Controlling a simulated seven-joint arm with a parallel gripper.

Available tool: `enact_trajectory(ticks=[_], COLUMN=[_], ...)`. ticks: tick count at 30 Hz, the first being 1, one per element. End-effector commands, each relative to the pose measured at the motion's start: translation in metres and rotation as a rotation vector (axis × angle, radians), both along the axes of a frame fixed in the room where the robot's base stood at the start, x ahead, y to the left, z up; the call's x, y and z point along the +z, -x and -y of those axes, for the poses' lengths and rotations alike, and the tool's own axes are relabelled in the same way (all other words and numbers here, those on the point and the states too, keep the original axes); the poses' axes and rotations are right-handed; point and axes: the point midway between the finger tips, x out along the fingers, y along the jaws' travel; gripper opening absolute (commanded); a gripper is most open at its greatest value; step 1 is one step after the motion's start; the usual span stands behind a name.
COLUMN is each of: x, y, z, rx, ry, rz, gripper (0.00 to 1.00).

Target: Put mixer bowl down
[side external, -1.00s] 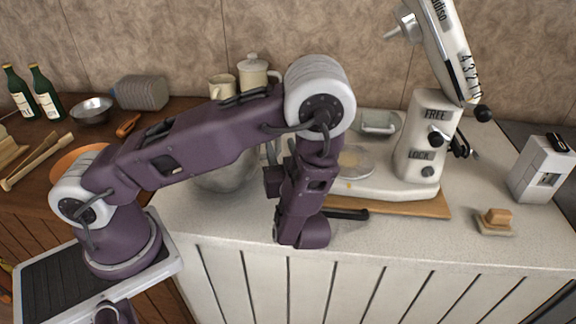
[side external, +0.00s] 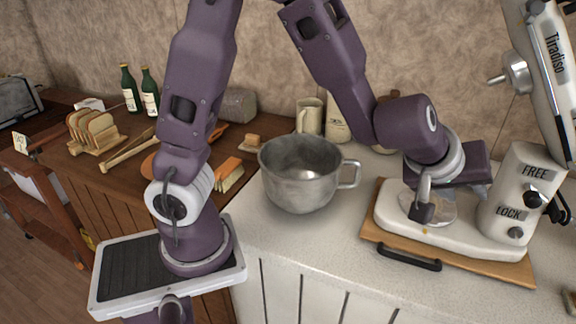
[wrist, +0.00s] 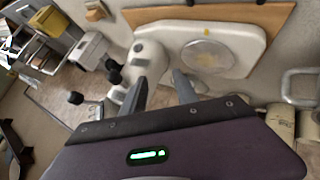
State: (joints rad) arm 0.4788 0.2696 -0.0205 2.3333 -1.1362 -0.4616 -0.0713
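The mixer bowl (side external: 300,178) is a grey metal bowl with a side handle. It stands upright on the pale counter, left of the stand mixer (side external: 515,195), apart from my gripper. In the wrist view only its handle (wrist: 300,88) shows at the right edge. The mixer's head is tilted up, and its round base plate (side external: 428,207) is bare; the plate also shows in the wrist view (wrist: 208,57). My gripper (wrist: 160,85) is over the mixer base, near its column, with its fingers apart and nothing between them.
A wooden board (side external: 460,258) with a black handle lies under the mixer. Cream jugs (side external: 310,116) stand behind the bowl. Bread, bottles and a wooden counter are at the left. The pale counter (side external: 300,235) in front of the bowl is clear.

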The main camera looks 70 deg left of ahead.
Motion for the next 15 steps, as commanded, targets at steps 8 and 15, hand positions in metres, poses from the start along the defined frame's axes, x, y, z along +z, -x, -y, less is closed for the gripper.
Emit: enact_trajectory(ticks=[8,15], x=[0.085,0.055], y=[0.193,0.281], z=[-0.038,-0.100], rx=[-0.646,-0.671], ry=[-0.223,-0.453], rz=[-0.124,-0.336], gripper=[0.36,0.36])
